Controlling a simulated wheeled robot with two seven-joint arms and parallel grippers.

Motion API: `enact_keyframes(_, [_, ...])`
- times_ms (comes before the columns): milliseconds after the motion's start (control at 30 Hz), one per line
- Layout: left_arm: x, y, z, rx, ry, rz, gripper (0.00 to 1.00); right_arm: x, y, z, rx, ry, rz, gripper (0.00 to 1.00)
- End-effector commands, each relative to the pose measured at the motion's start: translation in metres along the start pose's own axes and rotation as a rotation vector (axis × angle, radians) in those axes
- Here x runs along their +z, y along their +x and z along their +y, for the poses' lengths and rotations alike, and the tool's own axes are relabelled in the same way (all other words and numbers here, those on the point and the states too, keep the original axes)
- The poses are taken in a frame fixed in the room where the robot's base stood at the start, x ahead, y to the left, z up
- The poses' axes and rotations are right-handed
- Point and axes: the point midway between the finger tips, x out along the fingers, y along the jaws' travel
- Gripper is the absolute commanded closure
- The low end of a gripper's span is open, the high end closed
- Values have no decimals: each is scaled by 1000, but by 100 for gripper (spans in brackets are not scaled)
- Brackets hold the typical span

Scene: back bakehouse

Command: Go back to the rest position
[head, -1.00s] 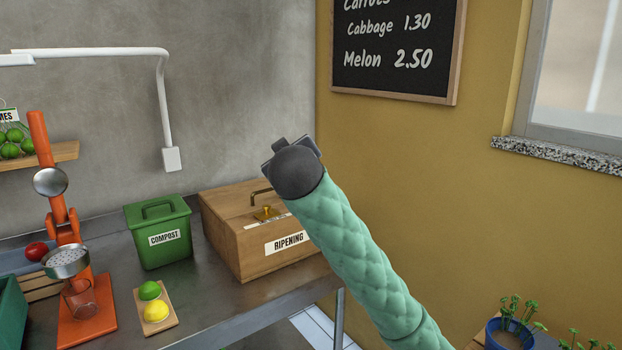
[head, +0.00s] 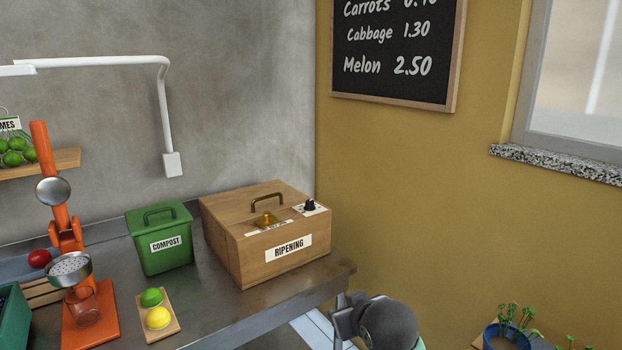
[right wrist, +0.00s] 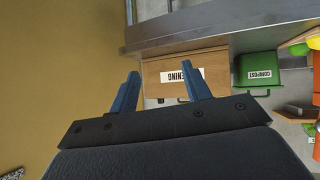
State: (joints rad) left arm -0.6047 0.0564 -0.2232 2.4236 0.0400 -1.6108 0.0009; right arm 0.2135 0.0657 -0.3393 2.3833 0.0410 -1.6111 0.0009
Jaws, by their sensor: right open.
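My right gripper (head: 345,316) is low in the head view, beyond the front right corner of the steel counter. In the right wrist view its two blue fingers (right wrist: 158,90) stand apart with nothing between them, so it is open and empty. Beyond the fingers in that view is the wooden ripening box (right wrist: 186,64). In the head view the ripening box (head: 262,232) sits on the counter with its lid shut, a brass handle and a dark knob on top. My left gripper is not in view.
The steel counter (head: 229,304) carries a green compost bin (head: 159,238), an orange juicer (head: 63,222) and a small board (head: 159,335) with a lime and a lemon. A white lamp arm (head: 163,110) reaches above. A blue plant pot (head: 503,338) is at lower right.

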Motion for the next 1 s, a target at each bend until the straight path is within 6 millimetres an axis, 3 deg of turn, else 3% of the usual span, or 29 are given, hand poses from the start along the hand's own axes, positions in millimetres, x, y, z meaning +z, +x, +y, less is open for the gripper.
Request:
enact_keyframes(33, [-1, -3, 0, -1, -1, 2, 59, 19, -1, 0, -4, 18, -28, 52])
enact_keyframes(567, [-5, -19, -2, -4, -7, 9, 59, 214, -17, -11, -26, 159, -333, 52])
enact_keyframes(767, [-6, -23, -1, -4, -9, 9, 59, 289, -35, -30, -47, 195, -465, 52])
enact_keyframes(1000, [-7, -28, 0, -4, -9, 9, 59, 371, -69, -64, -86, 227, -619, 52])
